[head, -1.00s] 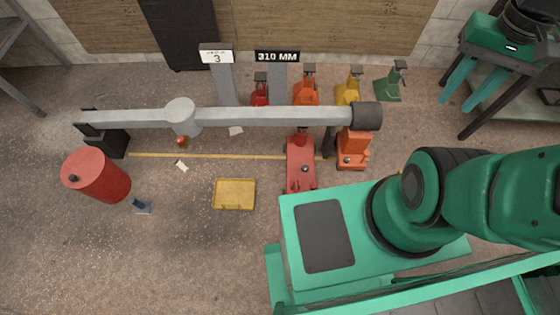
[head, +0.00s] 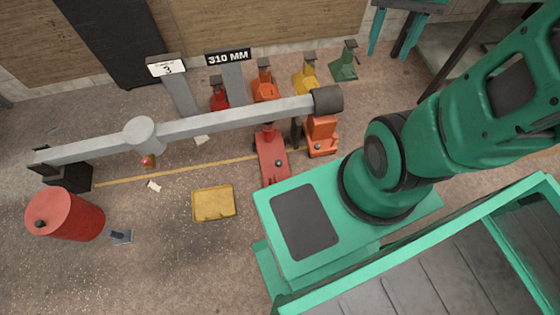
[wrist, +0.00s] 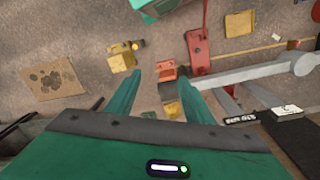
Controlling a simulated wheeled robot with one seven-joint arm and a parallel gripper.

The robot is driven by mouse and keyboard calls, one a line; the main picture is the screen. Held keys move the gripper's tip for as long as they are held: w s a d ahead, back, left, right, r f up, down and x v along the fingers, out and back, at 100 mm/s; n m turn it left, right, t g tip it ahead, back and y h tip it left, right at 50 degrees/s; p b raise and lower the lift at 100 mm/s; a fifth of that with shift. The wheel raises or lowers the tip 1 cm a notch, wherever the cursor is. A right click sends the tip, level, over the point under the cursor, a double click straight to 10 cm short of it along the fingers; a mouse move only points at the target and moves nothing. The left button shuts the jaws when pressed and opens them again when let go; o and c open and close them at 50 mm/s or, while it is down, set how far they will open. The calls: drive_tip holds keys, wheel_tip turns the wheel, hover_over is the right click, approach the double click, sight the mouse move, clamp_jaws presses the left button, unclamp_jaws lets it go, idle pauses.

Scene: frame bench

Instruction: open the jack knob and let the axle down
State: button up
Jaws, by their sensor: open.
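The grey axle (head: 215,126) runs across the head view from a black stand (head: 70,177) on the left to a dark drum end (head: 328,99). It also shows in the wrist view (wrist: 255,73). A red jack (head: 270,155) stands at the axle near its right end and carries a small dark knob (head: 279,163). It also shows in the wrist view (wrist: 200,50). An orange stand (head: 321,137) is beside it. My gripper (wrist: 159,77) is open and empty, its green fingers seen either side of the orange stand in the wrist view. Its tips are outside the head view.
A yellow tray (head: 213,204) and a red drum (head: 66,215) stand on the floor. Several coloured jacks stand at the back near the "310 MM" sign (head: 228,57). A yellow block (wrist: 121,60) and a spotted mat (wrist: 52,79) show in the wrist view.

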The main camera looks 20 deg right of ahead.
drive_tip(key=w+f+h, duration=0.1)
drive_tip(key=w+f, duration=1.1)
drive_tip(key=w, duration=0.5)
drive_tip(key=w+a+f+m, duration=0.15)
drive_tip(key=w+f, duration=0.25)
drive_tip(key=f, duration=0.5)
drive_tip(key=w+a+f+n, duration=0.1)
drive_tip(key=w+a+f, duration=0.3)
drive_tip(key=f, duration=0.5)
drive_tip(key=m+y, duration=0.2)
drive_tip(key=m, duration=0.1)
hover_over(278, 162)
wheel_tip(278, 162, down, 40)
wheel_tip(278, 162, down, 10)
drive_tip(key=shift+s+r, duration=0.1)
drive_tip(key=shift+s, duration=0.05)
